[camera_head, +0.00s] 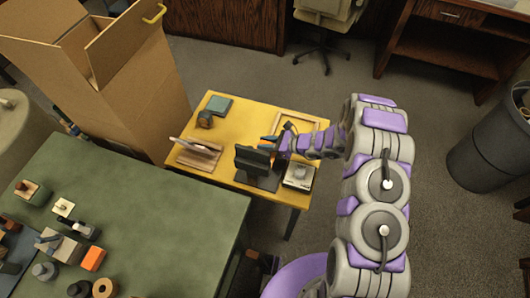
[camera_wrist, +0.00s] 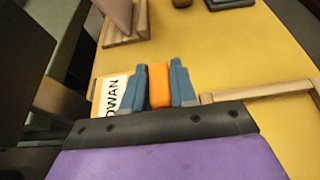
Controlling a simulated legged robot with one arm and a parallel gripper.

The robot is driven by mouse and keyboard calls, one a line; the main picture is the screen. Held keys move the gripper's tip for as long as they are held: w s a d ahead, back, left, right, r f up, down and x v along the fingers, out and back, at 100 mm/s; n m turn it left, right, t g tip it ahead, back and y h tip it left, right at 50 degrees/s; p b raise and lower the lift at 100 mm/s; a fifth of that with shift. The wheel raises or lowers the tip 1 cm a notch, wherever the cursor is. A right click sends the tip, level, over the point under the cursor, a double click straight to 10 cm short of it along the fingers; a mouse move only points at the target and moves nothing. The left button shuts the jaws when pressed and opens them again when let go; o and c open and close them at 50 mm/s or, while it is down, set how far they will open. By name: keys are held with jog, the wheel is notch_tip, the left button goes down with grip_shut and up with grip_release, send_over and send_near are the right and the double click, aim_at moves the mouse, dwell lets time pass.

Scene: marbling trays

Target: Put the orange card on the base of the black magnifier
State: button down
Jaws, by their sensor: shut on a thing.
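My gripper (camera_wrist: 160,88) is shut on the orange card (camera_wrist: 160,86), whose orange strip shows between the blue fingers in the wrist view. A white label reading "OWAN" with an orange border (camera_wrist: 97,95) shows left of the fingers; I cannot tell how it joins the strip. In the head view my gripper (camera_head: 269,142) is over the yellow table, close beside the black magnifier (camera_head: 251,157). The magnifier's dark upright part stands over a flat dark base (camera_head: 264,182) near the front edge. My fingers partly hide the card there.
The yellow table (camera_head: 228,128) also carries a wooden stand (camera_head: 197,160) at left, a teal box (camera_head: 219,105) at the back, a pale box (camera_head: 299,175) at right and a wooden frame (camera_head: 300,119). A green table (camera_head: 150,215) with several objects adjoins at left.

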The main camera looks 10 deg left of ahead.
jog(key=shift+a+f, duration=0.3)
jog(key=shift+f, duration=0.55)
notch_tip(320, 180, down, 2)
jog(key=shift+d+f+b, duration=0.15)
jog(key=shift+f+b, duration=0.05)
jog(key=shift+b, duration=0.25)
jog(key=shift+d+f, duration=0.1)
jog(key=shift+f, duration=0.25)
jog(key=shift+d, duration=0.15)
jog(key=shift+r, duration=0.1)
jog(key=c, duration=0.9)
grip_release()
jog(key=shift+a, duration=0.25)
jog(key=shift+d, duration=0.1)
